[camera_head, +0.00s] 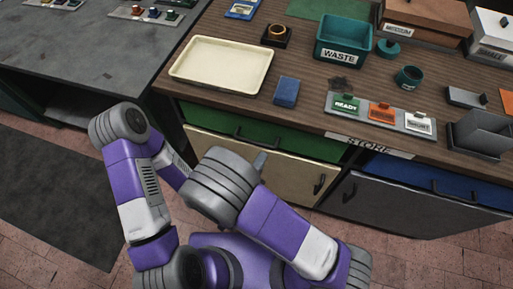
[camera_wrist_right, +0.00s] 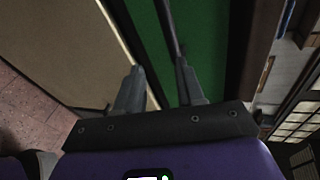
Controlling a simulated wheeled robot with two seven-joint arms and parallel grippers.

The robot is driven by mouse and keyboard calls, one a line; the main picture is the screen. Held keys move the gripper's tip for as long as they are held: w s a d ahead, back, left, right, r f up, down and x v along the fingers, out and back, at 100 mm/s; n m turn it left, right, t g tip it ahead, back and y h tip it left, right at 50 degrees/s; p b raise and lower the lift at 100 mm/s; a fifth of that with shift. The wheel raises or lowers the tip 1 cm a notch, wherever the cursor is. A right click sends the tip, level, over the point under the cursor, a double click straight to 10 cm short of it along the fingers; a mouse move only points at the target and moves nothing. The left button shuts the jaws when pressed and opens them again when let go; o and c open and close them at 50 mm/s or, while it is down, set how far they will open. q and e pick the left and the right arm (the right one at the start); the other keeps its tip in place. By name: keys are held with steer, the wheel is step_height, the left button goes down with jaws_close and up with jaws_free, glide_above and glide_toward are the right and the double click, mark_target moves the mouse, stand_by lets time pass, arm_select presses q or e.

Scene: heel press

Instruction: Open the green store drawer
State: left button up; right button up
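The green store drawer (camera_head: 300,143) is under the front edge of the wooden worktop, left of the STORE label, and looks shut. Its dark bar handle (camera_head: 252,138) shows in the head view. In the right wrist view the green front (camera_wrist_right: 210,40) fills the upper middle, with a dark bar in front of it near one fingertip. My right gripper (camera_wrist_right: 158,68) is open, its two fingers apart and pointing at the drawer front. I cannot tell whether the bar lies between them. In the head view a grey finger shows just below the handle. My left gripper is out of view.
A beige cupboard door (camera_head: 270,172) with a dark handle is below the drawer. A blue drawer (camera_head: 430,178) is to the right. On the worktop are a cream tray (camera_head: 222,88), a blue block (camera_head: 287,92), a WASTE bin (camera_head: 343,40) and a label rack. Floor is free at left.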

mark_target(256, 142)
steer(key=w+b, duration=0.1)
steer(key=w, duration=0.1)
steer(key=w+n+t+y, duration=0.1)
steer(key=w, duration=0.2)
steer(key=w+a+n+b, duration=0.1)
steer(key=w, duration=0.1)
steer(key=shift+w+t+y+b, duration=0.25)
steer(key=shift+t+y+b, duration=0.05)
steer(key=shift+t, duration=0.1)
jaws_close()
